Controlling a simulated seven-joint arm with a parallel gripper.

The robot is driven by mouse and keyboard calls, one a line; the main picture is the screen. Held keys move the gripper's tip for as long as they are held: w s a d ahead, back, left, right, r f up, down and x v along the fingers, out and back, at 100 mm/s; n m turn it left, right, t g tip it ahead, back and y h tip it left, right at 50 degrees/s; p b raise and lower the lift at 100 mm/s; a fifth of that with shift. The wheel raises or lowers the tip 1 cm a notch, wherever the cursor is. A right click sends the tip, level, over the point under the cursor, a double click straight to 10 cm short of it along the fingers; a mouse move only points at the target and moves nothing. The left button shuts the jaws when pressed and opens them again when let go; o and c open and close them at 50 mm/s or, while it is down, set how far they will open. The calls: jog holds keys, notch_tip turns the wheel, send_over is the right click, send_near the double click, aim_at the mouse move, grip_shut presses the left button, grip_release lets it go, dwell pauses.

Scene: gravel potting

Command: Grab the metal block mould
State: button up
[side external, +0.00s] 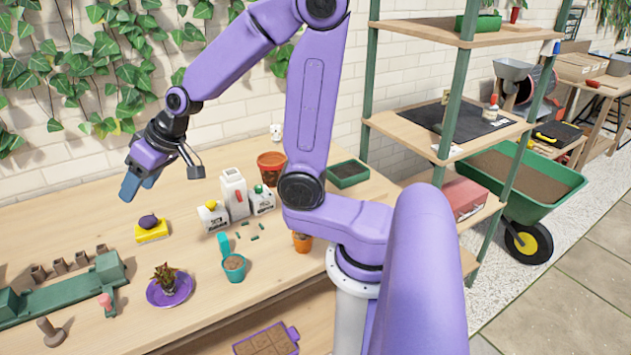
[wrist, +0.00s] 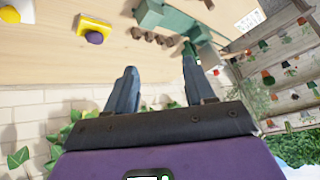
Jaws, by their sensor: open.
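My gripper (side external: 137,186) is open and empty, held above the back left of the bench; its two spread fingers also show in the wrist view (wrist: 158,75). A grey, metal-looking piece (wrist: 207,57) is beside the right fingertip in the wrist view, partly hidden by it. It may be the metal block mould, but I cannot tell for certain. No clear metal mould shows in the side view. A green bench fixture (side external: 65,290) lies at the left, with several small brown pots (side external: 60,266) along its back; the fixture also shows in the wrist view (wrist: 168,18).
A yellow sponge (side external: 151,236) with a dark purple object on it lies below my gripper. A plant on a purple saucer (side external: 181,301), a teal pot (side external: 234,270) and white cartons (side external: 234,194) stand to the right. The brick wall is close behind my gripper.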

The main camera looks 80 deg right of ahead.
jog(key=d+m+t+h, duration=0.1)
jog(key=d+m+h, duration=0.8)
jog(key=d, duration=1)
jog(key=s+d+r+m+g+h, duration=0.1)
jog(key=s+d+m+g+h, duration=0.4)
jog(key=s, duration=0.6)
jog(key=s+d+r+m+g+h, duration=0.1)
jog(key=s+d+m+g+h, duration=0.2)
jog(key=s+d, duration=0.65)
notch_tip(320, 180, down, 17)
jog(key=s+a+y, duration=0.2)
jog(key=shift+m, duration=0.3)
jog(key=shift+s+d+r+x, duration=0.1)
jog(key=shift+r+x, duration=0.15)
jog(key=shift+x, duration=2.55)
jog(key=shift+s+d+r+x, duration=0.1)
jog(key=shift+s+r+x, duration=0.1)
jog(key=shift+x, duration=2.55)
jog(key=shift+s+d+r+x, duration=0.1)
jog(key=shift+r+x, duration=0.15)
jog(key=shift+x, duration=2.55)
jog(key=shift+h, duration=0.3)
grip_shut()
